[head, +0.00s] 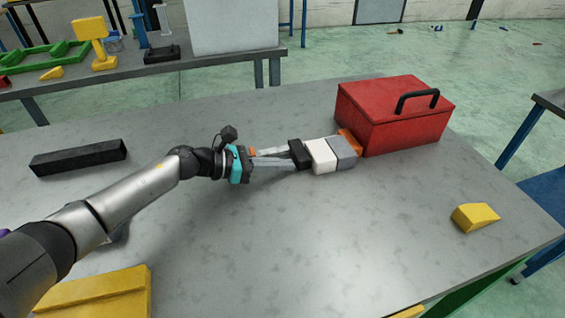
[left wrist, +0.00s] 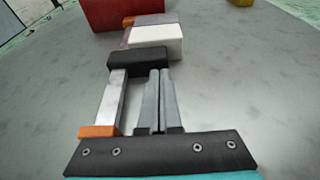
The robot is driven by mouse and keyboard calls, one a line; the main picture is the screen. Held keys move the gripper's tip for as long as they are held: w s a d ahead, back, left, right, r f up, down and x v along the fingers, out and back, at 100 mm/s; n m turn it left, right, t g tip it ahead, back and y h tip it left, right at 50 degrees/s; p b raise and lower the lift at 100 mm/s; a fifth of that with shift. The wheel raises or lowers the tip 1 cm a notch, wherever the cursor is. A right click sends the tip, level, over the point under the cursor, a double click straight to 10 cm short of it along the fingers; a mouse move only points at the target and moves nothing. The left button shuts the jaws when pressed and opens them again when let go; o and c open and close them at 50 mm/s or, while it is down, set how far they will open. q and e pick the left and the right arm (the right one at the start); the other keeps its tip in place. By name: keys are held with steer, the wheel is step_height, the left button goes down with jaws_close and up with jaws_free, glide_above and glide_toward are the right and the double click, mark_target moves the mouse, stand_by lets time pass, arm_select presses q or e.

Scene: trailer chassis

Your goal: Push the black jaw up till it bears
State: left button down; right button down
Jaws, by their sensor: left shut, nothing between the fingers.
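The black jaw (head: 299,154) sits on a pale bar (head: 275,152) mid-table, and it also shows in the left wrist view (left wrist: 138,60). The bar has an orange end piece (left wrist: 98,131) near my wrist. Beyond the jaw are a white block (head: 322,157) and a grey block (head: 343,153), with an orange jaw (head: 350,140) at the far end. My left gripper (head: 297,162) is shut and empty, its fingertips at the near face of the black jaw beside the bar. I cannot tell whether the tips touch it, or whether the black jaw touches the white block.
A red toolbox (head: 400,117) stands just behind the far end of the clamp. A black bar (head: 79,158) lies at the left, a yellow block (head: 97,295) at the front left and a yellow wedge (head: 475,217) at the right.

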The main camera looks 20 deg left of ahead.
arm_select(q)
steer(key=shift+w+d, duration=0.1)
steer(key=shift+d, duration=0.05)
arm_select(e)
steer(key=shift+s+a, duration=0.15)
steer(key=shift+s, duration=0.15)
